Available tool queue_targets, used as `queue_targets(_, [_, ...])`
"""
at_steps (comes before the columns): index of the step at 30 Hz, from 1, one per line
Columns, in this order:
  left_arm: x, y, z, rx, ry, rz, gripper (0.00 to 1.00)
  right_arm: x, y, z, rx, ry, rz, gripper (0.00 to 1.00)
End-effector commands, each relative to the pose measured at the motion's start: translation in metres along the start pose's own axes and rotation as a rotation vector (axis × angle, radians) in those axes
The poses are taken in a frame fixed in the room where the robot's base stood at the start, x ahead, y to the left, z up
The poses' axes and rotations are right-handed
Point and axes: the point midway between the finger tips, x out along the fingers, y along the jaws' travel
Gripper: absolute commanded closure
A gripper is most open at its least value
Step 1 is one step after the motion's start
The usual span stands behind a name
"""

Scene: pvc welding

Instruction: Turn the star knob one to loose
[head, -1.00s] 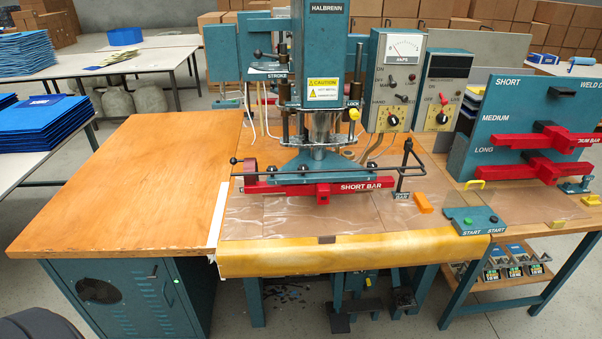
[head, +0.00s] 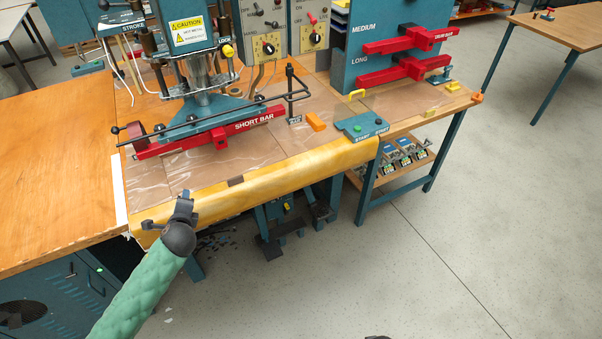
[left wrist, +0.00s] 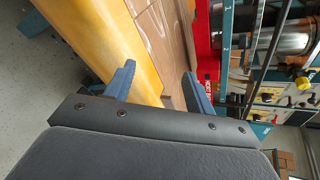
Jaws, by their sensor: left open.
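The welding press has a teal base plate (head: 205,108) with small dark knobs (head: 259,98) along its front, above the red short bar (head: 180,143). They are too small to tell which one is star knob one. My left gripper (head: 168,210) is open and empty over the yellow front edge of the press table, in front of and below the short bar, apart from it. In the left wrist view, its two blue-grey fingers (left wrist: 160,87) stand apart, with the red bar (left wrist: 206,45) beyond them.
A yellow padded edge (head: 260,172) runs along the table front. A black upright handle (head: 291,95), an orange block (head: 316,121) and the teal start box (head: 361,127) stand to the right.

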Motion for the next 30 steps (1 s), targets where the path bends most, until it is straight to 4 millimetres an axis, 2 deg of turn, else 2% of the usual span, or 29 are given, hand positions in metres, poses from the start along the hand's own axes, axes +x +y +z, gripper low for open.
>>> queue_targets(1, [0.021, -0.018, 0.019, 0.137, -0.032, -0.063, 0.45, 0.026, -0.002, 0.014, -0.001, -0.013, -0.002, 1.00])
queue_targets(3, [0.046, -0.044, 0.043, 0.343, -0.079, -0.147, 0.45, 0.058, -0.005, 0.034, -0.003, -0.023, -0.005, 1.00])
queue_targets(6, [0.074, -0.076, 0.074, 0.618, -0.152, -0.240, 0.45, 0.097, -0.008, 0.063, -0.006, -0.035, -0.009, 1.00])
queue_targets(10, [0.099, -0.108, 0.106, 0.894, -0.236, -0.316, 0.45, 0.131, -0.011, 0.094, -0.008, -0.047, -0.012, 1.00])
queue_targets(12, [0.107, -0.118, 0.117, 0.992, -0.268, -0.337, 0.45, 0.142, -0.012, 0.106, -0.009, -0.051, -0.013, 1.00])
queue_targets(16, [0.114, -0.128, 0.127, 1.082, -0.299, -0.356, 0.45, 0.152, -0.013, 0.116, -0.010, -0.052, -0.013, 1.00])
queue_targets(23, [0.130, -0.139, 0.130, 1.091, -0.303, -0.357, 0.45, 0.162, -0.008, 0.126, -0.014, -0.047, -0.008, 1.00])
queue_targets(30, [0.160, -0.153, 0.132, 1.089, -0.301, -0.357, 0.45, 0.178, -0.001, 0.143, -0.022, -0.032, 0.001, 1.00])
